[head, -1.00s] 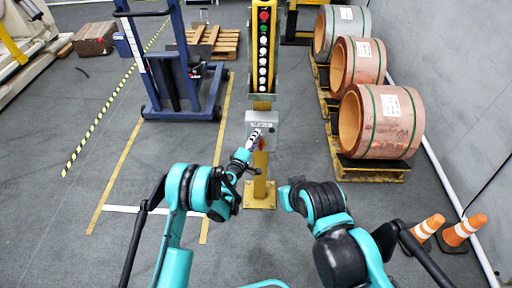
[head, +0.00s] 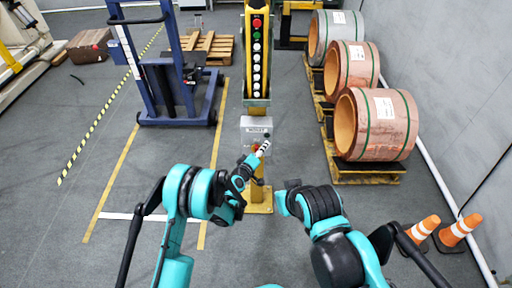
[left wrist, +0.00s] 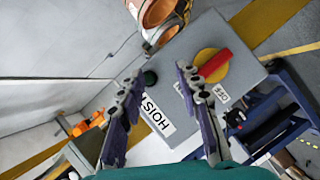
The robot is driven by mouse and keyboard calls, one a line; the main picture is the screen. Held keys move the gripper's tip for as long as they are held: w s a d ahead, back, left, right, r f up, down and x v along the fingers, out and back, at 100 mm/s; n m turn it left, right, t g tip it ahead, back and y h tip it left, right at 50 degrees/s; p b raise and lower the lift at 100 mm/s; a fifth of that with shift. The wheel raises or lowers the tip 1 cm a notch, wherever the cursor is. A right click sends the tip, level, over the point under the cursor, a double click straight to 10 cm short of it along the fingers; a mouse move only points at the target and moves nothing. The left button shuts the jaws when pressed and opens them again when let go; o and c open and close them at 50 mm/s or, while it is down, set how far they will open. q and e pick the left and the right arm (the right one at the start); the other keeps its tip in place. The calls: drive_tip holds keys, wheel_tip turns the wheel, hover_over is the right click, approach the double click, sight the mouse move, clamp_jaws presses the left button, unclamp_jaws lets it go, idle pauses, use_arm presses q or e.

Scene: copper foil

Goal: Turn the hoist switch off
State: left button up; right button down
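The hoist switch is a grey box (head: 257,124) on a yellow post, with a label across its upper front. The left wrist view shows its red handle (left wrist: 215,64) on a yellow disc, a HOIST label (left wrist: 157,118) and a small dark green round part (left wrist: 150,77). My left gripper (head: 264,149) is in front of the box's lower part and partly hides the handle in the head view. In the left wrist view its fingers (left wrist: 158,74) are spread and empty; the handle lies just beyond the right-hand finger.
A yellow pendant with several buttons (head: 257,55) hangs above the box. A blue lifter (head: 168,65) stands to the left. Copper coils (head: 378,125) on pallets and orange cones (head: 455,232) stand to the right.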

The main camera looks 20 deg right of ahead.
sight(257, 148)
use_arm(q)
drive_tip(key=s+a+m+t+y+p, duration=0.1)
drive_tip(key=s+a+m+y+p, duration=0.15)
drive_tip(key=m+y, duration=0.5)
drive_tip(key=shift+t+h, duration=0.3)
drive_tip(key=shift+h, duration=0.15)
drive_tip(key=b+x, duration=0.1)
drive_tip(key=x, duration=0.1)
drive_tip(key=b+x, duration=0.1)
drive_tip(key=x, duration=0.2)
drive_tip(key=f+b+x, duration=0.1)
drive_tip(key=x, duration=0.1)
drive_tip(key=shift+w+a, duration=0.1)
drive_tip(key=shift+a, duration=0.25)
clamp_jaws()
